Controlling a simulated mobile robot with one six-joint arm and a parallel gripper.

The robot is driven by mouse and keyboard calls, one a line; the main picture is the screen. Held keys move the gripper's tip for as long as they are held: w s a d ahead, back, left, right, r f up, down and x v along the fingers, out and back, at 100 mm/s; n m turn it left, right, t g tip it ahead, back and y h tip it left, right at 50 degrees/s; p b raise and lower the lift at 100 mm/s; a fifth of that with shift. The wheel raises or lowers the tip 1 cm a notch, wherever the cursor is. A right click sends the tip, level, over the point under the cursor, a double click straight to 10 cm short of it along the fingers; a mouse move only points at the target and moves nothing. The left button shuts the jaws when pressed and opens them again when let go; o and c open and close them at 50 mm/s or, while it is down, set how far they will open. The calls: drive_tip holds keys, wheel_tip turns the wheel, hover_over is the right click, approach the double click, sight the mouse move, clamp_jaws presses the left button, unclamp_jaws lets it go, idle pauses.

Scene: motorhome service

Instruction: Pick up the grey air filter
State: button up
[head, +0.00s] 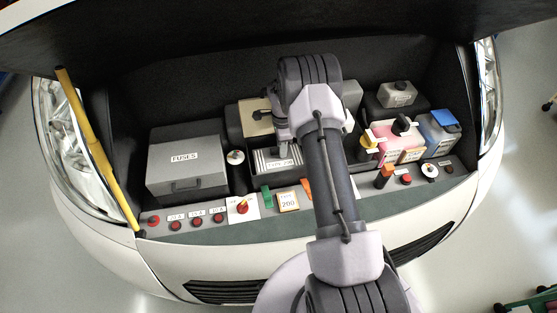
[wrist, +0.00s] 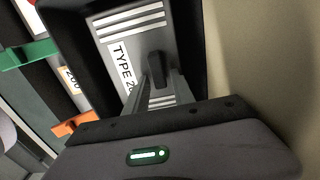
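The grey air filter (wrist: 125,33) is a ribbed grey block with a white TYPE label, partly covered in the wrist view. It sits in a black housing and also shows in the head view (head: 262,165), with its label readable only in part. A dark upright grip tab (wrist: 157,62) stands on its top. My gripper (wrist: 160,88) is over the filter with its fingertips at this tab. In the head view my gripper (head: 283,152) is partly hidden by the arm. Whether the fingers are pressed on the tab cannot be told.
A grey FUSES box (head: 187,170) stands left of the filter. A beige-topped box (head: 257,117) is behind it. A green clip (head: 267,197) and a yellow 200 card (head: 288,201) are in front.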

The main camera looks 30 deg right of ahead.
clamp_jaws()
